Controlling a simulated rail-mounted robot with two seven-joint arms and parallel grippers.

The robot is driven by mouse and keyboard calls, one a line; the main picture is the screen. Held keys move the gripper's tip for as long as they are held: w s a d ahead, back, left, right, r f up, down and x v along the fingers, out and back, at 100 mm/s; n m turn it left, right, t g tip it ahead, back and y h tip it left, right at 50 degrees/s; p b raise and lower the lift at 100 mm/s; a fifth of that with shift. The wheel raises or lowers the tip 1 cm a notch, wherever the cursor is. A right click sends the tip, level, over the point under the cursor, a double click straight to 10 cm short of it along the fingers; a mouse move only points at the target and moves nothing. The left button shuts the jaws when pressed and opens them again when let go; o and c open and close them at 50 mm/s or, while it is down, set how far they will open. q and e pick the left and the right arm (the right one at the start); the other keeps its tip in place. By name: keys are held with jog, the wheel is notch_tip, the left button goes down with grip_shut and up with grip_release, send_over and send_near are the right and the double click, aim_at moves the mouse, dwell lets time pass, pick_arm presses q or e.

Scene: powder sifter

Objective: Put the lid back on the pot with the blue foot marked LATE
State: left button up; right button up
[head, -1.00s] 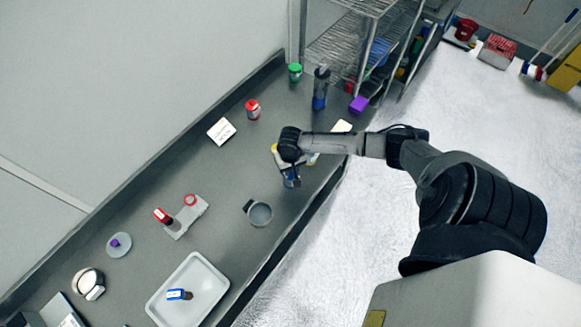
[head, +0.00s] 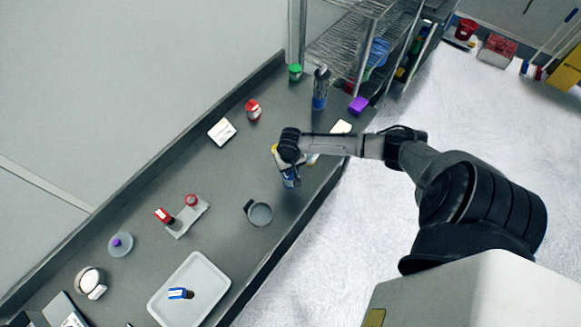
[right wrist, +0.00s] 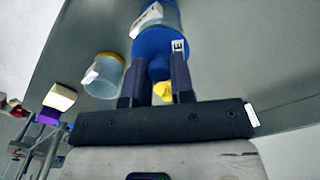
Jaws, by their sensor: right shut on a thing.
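My right gripper (right wrist: 160,77) is low over the far right part of the counter. It also shows in the head view (head: 289,168), where its own wrist hides much of it. In the right wrist view a pot with a clear body and blue foot (right wrist: 153,45) stands at the fingertips. A white tag on the foot shows an E; its other letters are hidden. The fingers straddle blue and appear shut on this pot, though the contact is partly hidden. A small yellow piece (right wrist: 163,90) shows between the fingers. My left gripper is not in view.
A yellow-rimmed clear jar (right wrist: 103,77) stands close beside the fingers. A red-lidded jar (head: 253,111), a tall blue-footed tube (head: 320,92) and a purple block (head: 358,104) are farther back. A grey cup (head: 260,213), a white tray (head: 226,281) and a purple-knobbed clear disc (head: 120,244) lie nearer.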

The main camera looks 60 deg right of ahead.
dwell(0.3)
jog(key=shift+p, duration=0.5)
dwell(0.9)
jog(key=shift+f+p, duration=0.1)
jog(key=shift+p, duration=0.2)
dwell(0.3)
jog(key=shift+p, duration=0.4)
dwell(0.4)
jog(key=shift+f, duration=0.1)
jog(key=o, duration=0.9)
jog(key=shift+o, duration=0.4)
